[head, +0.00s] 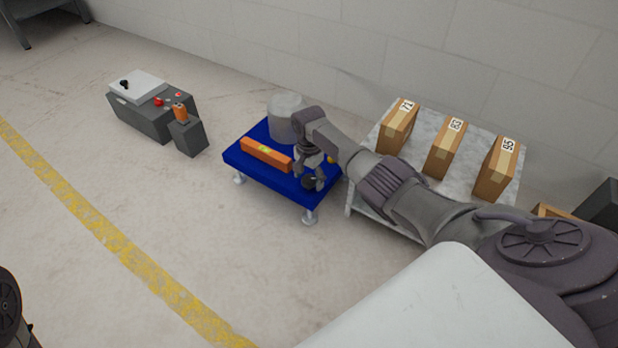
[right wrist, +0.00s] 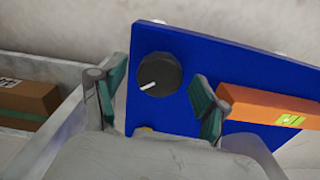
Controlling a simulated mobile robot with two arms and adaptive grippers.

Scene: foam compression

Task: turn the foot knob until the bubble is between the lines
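A blue platform (head: 265,177) on small feet stands on the floor in the head view. An orange spirit level (head: 266,153) with a yellow-green vial lies on it, and its end also shows in the right wrist view (right wrist: 262,104). The bubble is too small to tell. A black round knob (right wrist: 158,74) with a white mark sits near the platform's corner in the right wrist view. My right gripper (right wrist: 155,100) is open, its fingers apart on either side below the knob, seemingly not touching it. My left gripper is out of view.
A grey cylinder (head: 285,118) stands on the platform's back part. A marble-topped table (head: 422,178) with several numbered boxes is to the right. A grey control box (head: 150,118) with red buttons stands to the left. The floor in front is clear, with a yellow line (head: 120,248).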

